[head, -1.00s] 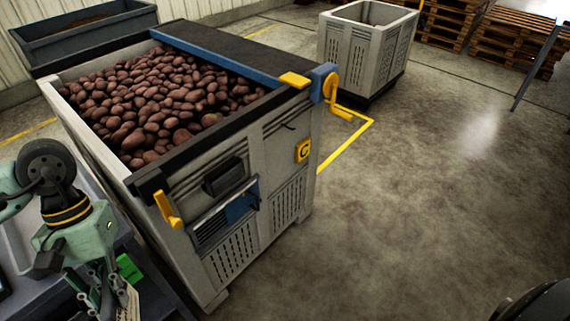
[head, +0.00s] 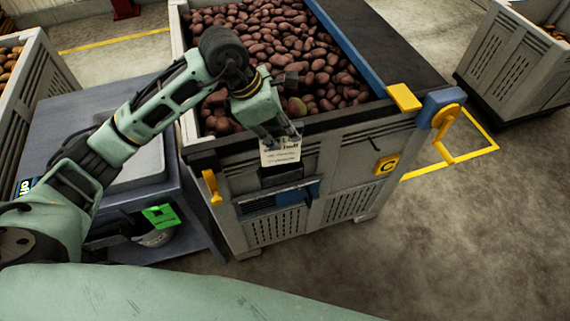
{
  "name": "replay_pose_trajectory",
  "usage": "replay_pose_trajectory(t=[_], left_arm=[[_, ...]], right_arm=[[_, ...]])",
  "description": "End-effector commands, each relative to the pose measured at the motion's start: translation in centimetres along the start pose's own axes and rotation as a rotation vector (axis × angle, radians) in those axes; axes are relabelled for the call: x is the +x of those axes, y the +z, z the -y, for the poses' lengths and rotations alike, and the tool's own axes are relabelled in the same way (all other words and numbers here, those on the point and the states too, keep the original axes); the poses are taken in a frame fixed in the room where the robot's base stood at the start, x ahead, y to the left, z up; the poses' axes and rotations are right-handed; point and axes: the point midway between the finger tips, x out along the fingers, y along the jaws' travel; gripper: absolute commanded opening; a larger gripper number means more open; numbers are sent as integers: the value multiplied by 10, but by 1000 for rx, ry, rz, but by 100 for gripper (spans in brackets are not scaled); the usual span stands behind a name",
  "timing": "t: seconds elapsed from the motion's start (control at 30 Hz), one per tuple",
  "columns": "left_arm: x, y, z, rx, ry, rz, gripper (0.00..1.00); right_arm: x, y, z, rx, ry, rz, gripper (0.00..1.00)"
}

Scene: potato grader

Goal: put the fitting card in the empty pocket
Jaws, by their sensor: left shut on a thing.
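My left gripper (head: 280,136) is shut on a white card (head: 281,151) with dark printed lines, too small to read fully. The card hangs upright from the fingers, at the front rim of the potato crate (head: 345,140). A dark pocket (head: 282,176) is on the crate's front, directly below the card in the picture. The card's lower edge meets or overlaps the top of the pocket; I cannot tell whether it is inside. My right gripper is not in view.
The crate holds reddish potatoes (head: 300,45) and bears a yellow C plate (head: 387,165). A yellow handle (head: 212,187) and crank (head: 446,120) stick out. A green card (head: 160,215) lies at the grey bench (head: 60,130).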

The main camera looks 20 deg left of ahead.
Motion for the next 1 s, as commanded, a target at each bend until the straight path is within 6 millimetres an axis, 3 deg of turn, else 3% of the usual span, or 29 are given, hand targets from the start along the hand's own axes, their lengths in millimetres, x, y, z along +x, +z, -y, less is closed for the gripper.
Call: replay_pose_trajectory(t=[0.17,0.37,0.83,1.0], left_arm=[[4,-3,-6,-101,36,-3,0],[38,-17,-6,-108,38,-3,0],[86,-37,-6,-104,39,-3,0],[90,-39,-7,-102,41,-1,0]], right_arm=[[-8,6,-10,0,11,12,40],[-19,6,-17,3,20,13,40],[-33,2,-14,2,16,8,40],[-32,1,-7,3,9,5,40]])
